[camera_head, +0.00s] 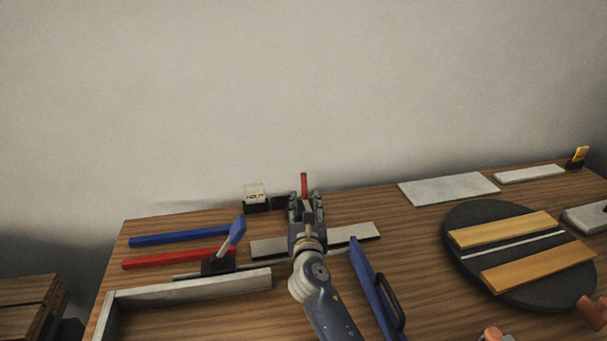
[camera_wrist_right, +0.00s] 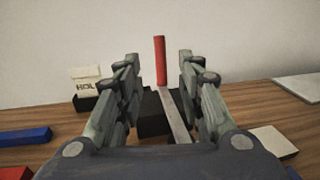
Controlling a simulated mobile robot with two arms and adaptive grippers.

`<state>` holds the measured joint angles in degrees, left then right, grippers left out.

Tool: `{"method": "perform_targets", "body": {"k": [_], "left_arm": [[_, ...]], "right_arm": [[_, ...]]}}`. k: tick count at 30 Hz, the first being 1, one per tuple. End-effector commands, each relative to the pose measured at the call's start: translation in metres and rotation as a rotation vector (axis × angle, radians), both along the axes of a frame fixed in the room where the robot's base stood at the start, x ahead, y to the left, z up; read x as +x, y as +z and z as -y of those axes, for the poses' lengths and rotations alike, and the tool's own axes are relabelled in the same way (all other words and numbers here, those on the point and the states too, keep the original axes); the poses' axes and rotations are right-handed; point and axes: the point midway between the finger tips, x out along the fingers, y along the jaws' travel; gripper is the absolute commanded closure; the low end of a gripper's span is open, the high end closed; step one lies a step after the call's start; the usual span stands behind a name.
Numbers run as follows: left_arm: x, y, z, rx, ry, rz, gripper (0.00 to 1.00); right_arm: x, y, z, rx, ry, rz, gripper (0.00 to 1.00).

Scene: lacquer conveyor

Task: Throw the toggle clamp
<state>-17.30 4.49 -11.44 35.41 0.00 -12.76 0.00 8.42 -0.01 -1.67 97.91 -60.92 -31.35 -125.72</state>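The toggle clamp has an upright red handle (camera_head: 304,184) at the back of the table, near the wall. In the right wrist view its red handle (camera_wrist_right: 160,60) stands upright, with a grey metal bar (camera_wrist_right: 175,117) and a dark base (camera_wrist_right: 153,125) below. My right gripper (camera_head: 306,203) is open, with its fingers on either side of the clamp and gaps between them and the handle. The right gripper's fingers also show in the wrist view (camera_wrist_right: 160,85). My left gripper is not in view.
A small labelled block (camera_head: 254,191) stands just left of the clamp. A pale flat strip (camera_head: 355,233) lies under my right arm. Blue (camera_head: 180,236) and red (camera_head: 175,258) bars lie left. A dark round disc (camera_head: 520,262) bears wooden strips at right. A blue-handled tool (camera_head: 236,233) stands left of my arm.

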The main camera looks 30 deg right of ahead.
Motion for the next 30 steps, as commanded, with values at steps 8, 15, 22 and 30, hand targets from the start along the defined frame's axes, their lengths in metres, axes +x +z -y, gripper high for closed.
{"method": "perform_targets", "body": {"k": [8,15,22,30], "left_arm": [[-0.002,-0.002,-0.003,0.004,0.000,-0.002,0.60],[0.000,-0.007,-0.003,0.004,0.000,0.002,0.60],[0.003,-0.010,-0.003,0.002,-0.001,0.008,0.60],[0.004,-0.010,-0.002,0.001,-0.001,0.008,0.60]], "right_arm": [[0.038,0.001,0.018,0.000,-0.001,0.002,0.65],[0.074,0.000,0.035,0.000,-0.001,0.001,0.65],[0.092,0.000,0.044,0.000,0.000,0.001,0.65],[0.095,0.000,0.045,0.000,0.000,0.001,0.65]]}}
